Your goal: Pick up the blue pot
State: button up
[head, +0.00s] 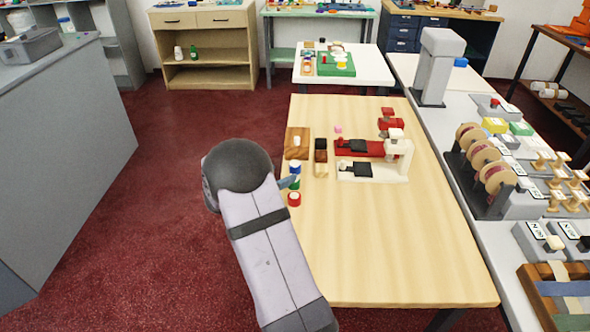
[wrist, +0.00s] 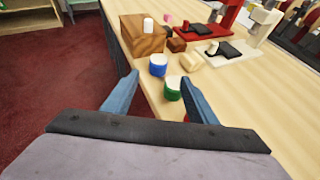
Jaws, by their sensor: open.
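The blue pot (head: 295,166) has a white top and stands upright near the left edge of the wooden table, at the far end of a short row of pots. In the wrist view the blue pot (wrist: 158,67) lies ahead, just beyond the fingertips. The green pot (wrist: 173,92), also white-topped, is nearer, between the fingers and closer to the right one. The red pot (head: 294,199) is nearest in the row and mostly hidden in the wrist view. My gripper (wrist: 160,77) is open and empty, its blue fingers apart. My arm hides part of the table's left edge.
A wooden block (wrist: 143,38) with a white cylinder on it stands behind the blue pot. Small blocks (head: 321,157) stand to the right. Red (head: 372,148) and white (head: 390,172) machines stand further right. The table's near part (head: 390,250) is clear.

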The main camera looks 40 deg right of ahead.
aim_at(294, 166)
jog(key=shift+w+d+f+n+t, duration=0.1)
jog(key=shift+w+d+n+t, duration=0.25)
jog(key=shift+d, duration=0.3)
jog(key=shift+p+x, duration=0.95)
jog(key=shift+x, duration=2.7)
jog(key=shift+s+d, duration=0.1)
jog(key=shift+s, duration=0.05)
jog(key=c, duration=1.2)
